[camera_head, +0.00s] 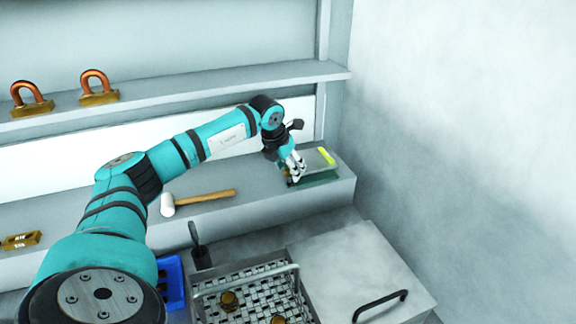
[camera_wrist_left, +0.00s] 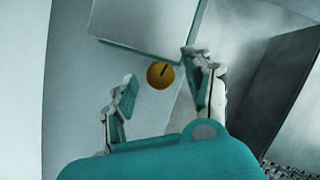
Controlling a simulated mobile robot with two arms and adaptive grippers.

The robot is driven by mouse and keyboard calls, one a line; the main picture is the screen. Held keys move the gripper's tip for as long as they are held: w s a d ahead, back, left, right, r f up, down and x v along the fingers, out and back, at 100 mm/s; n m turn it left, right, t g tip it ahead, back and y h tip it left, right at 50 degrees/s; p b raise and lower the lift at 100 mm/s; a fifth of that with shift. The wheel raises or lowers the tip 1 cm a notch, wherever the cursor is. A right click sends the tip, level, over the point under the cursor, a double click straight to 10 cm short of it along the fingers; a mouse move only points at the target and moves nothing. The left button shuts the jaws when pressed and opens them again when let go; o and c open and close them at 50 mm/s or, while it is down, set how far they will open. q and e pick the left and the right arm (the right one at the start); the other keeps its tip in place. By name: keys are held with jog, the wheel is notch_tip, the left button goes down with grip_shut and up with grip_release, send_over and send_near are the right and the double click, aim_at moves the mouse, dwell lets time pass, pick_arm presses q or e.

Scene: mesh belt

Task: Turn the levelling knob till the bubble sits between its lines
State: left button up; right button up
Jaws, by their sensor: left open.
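The levelling knob (camera_wrist_left: 160,75) is a round orange-yellow disc with a dark mark, seen in the left wrist view at the near edge of a grey plate (camera_wrist_left: 150,22). The plate also shows in the head view (camera_head: 318,162), on the ledge at the right. A bright yellow-green vial (camera_head: 326,156) lies on it; the bubble and lines are too small to make out. My left gripper (camera_wrist_left: 162,88) is open, its fingers on either side of the knob in the picture; contact cannot be told. In the head view the left gripper (camera_head: 293,170) covers the knob. My right gripper is not in view.
A white-headed mallet (camera_head: 205,198) lies on the ledge left of the plate. Two copper-shackled padlocks (camera_head: 98,88) stand on the shelf above. Below are a mesh basket (camera_head: 250,284), a blue bin (camera_head: 172,281) and a lid with a black handle (camera_head: 380,304).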

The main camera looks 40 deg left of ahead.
pick_arm(q)
grip_shut()
jog(key=shift+d+n+y, duration=0.1)
jog(key=shift+n+y, duration=0.2)
jog(key=shift+n, duration=0.5)
grip_release()
jog(key=v, duration=1.2)
jog(key=shift+w+r, duration=0.1)
jog(key=shift+w, duration=0.05)
